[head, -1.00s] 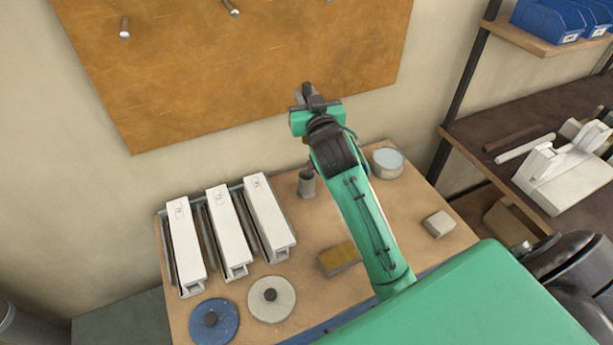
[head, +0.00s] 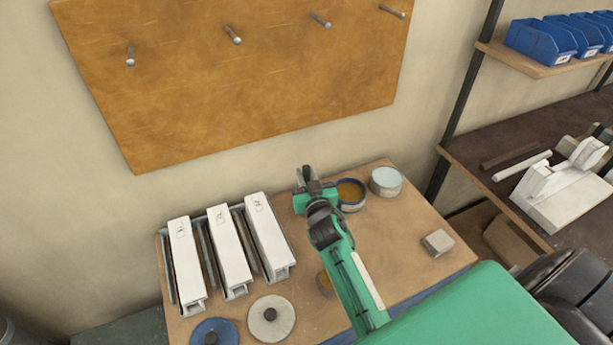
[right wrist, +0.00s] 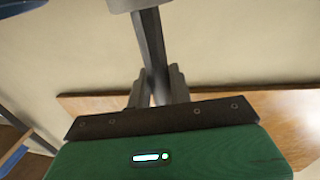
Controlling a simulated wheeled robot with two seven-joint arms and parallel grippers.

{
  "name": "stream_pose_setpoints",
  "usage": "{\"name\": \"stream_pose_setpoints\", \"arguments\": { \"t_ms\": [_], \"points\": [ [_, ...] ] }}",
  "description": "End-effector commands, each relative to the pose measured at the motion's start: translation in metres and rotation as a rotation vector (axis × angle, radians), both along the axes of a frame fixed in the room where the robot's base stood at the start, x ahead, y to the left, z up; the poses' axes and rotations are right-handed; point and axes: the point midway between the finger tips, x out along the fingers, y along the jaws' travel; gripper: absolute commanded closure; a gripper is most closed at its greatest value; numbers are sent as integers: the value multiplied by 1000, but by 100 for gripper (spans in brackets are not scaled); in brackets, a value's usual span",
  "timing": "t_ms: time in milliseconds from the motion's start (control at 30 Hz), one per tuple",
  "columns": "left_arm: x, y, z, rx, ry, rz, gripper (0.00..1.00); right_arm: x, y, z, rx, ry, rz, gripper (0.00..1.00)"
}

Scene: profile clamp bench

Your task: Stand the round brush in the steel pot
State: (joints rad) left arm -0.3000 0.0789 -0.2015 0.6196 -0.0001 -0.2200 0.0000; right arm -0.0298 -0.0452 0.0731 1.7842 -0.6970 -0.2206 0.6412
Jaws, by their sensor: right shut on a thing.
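My left gripper is not in view.
A blue-rimmed tin (head: 351,205) stands close right of the gripper, with a pale tin (head: 387,181) beyond. White clamps (head: 230,250) stand in a rack at left. Discs (head: 271,318) lie in front. A pale block (head: 437,242) lies at right. Pegs stick out of the wall board (head: 250,90).

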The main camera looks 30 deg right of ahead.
Motion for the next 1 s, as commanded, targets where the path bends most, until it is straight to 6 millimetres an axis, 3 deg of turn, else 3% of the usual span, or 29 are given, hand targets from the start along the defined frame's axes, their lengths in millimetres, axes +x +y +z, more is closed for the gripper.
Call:
{"name": "stream_pose_setpoints", "arguments": {
  "t_ms": [400,433,500,533,900,1000],
  "points": [
    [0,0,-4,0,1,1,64,0,0,-7,1,-1,0,100],
    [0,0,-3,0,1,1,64,0,0,-5,0,-1,0,73],
    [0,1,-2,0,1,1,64,0,0,-5,0,-1,0,60],
    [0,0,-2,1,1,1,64,0,0,-5,0,-1,0,57],
    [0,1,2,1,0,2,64,0,0,0,-1,-1,1,57],
    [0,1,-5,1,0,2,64,-13,3,-5,0,1,1,57]
  ]
}}
